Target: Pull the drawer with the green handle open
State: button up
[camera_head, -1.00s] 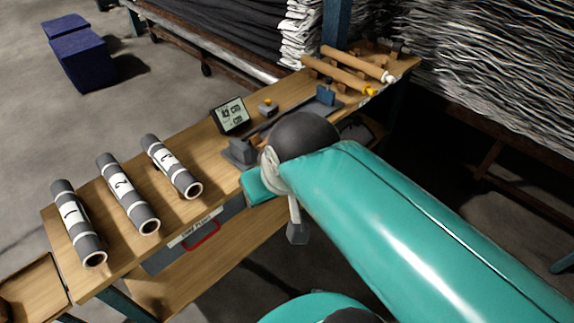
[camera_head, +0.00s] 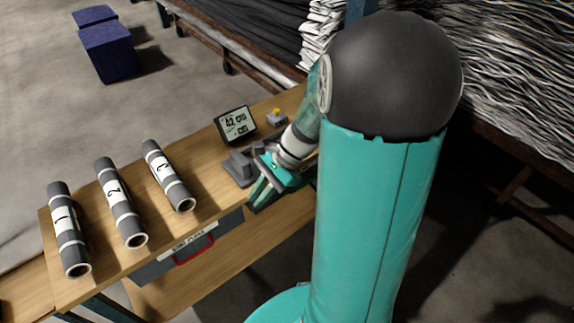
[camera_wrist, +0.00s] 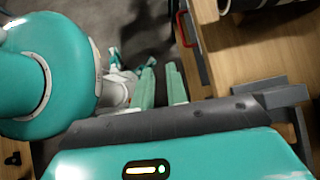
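A grey drawer (camera_head: 155,267) sits under the wooden bench top, with a white label and a red handle (camera_head: 196,250) on its front. The red handle also shows at the top of the wrist view (camera_wrist: 182,28). No green handle can be made out in either view; my arm covers the bench front to the right. My gripper (camera_head: 260,194) is at the bench's front edge, right of the red handle and apart from it. In the wrist view its two pale green fingers (camera_wrist: 161,86) stand a little apart with nothing seen between them.
Several things lie on the bench top (camera_head: 205,165): grey rolls 1 (camera_head: 68,230), 2 (camera_head: 121,203) and 3 (camera_head: 168,176), a display (camera_head: 236,125) and a grey block (camera_head: 240,168). A wooden shelf (camera_head: 225,268) lies below. Blue boxes (camera_head: 108,50) stand on the floor.

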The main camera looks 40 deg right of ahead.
jog(key=w+d+f+m+t+y, duration=0.2)
jog(key=d+f+m+y, duration=0.1)
jog(key=f+m, duration=0.15)
jog(key=m+t+h, duration=1.1)
jog(key=m+t, duration=0.6)
jog(key=m, duration=1.4)
send_near(304, 184)
jog(key=w, duration=0.6)
jog(key=w+r, duration=0.1)
jog(key=w, duration=0.3)
jog(key=shift+w+a, duration=0.1)
jog(key=shift+a, duration=0.05)
grip_shut()
